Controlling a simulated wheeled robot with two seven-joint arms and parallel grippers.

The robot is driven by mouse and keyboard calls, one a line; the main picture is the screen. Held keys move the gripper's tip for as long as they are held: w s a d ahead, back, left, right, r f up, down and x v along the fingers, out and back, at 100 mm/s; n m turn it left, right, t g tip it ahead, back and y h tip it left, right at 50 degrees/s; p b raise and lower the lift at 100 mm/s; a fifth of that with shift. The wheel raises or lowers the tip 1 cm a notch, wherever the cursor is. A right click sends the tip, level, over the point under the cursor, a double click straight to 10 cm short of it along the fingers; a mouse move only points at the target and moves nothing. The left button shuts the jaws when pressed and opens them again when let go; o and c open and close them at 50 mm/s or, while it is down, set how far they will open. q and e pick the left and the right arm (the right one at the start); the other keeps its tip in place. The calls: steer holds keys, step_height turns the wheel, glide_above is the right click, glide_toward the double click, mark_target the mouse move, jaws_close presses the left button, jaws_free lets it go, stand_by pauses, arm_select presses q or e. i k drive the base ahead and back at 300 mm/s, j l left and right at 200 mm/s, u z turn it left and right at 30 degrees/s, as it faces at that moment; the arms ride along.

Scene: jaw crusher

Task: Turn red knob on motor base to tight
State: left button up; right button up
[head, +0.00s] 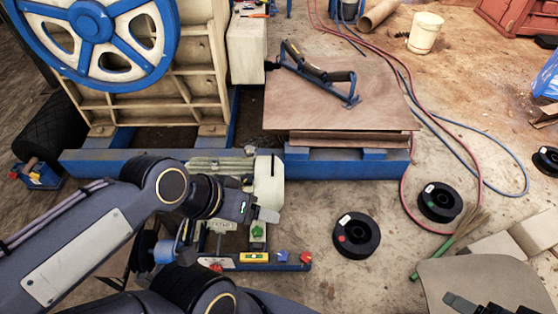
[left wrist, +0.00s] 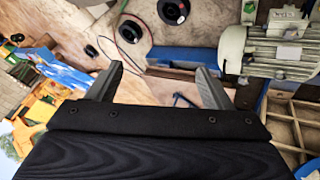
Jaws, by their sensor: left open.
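A red knob (head: 306,257) sits at the right end of the blue motor base (head: 292,266), low in the head view. Another red knob (head: 216,267) sits at its left end, partly hidden by my arm. The cream motor (head: 268,183) stands behind the base; it also shows in the left wrist view (left wrist: 275,52). My left gripper (head: 252,212) is in front of the motor, above and left of the right-end red knob. In the left wrist view its fingers (left wrist: 158,78) are apart and empty. Dark tips at the bottom right edge appear to be my right gripper (head: 488,307), mostly cut off.
A blue knob (head: 281,255), green knob (head: 257,230) and yellow level (head: 254,257) are on or near the base. The blue-rimmed flywheel (head: 95,28) is at left. Black spools (head: 357,236), hoses and a green-handled broom (head: 446,247) lie on the floor at right.

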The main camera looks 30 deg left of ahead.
mark_target(306, 257)
steer(key=l+u, duration=0.1)
steer(key=u, duration=0.85)
steer(key=k+l, duration=0.15)
steer(key=k, duration=0.3)
steer(key=k+l, duration=0.15)
steer(key=k, duration=0.35)
steer(key=k+l, duration=0.15)
steer(key=k, duration=0.3)
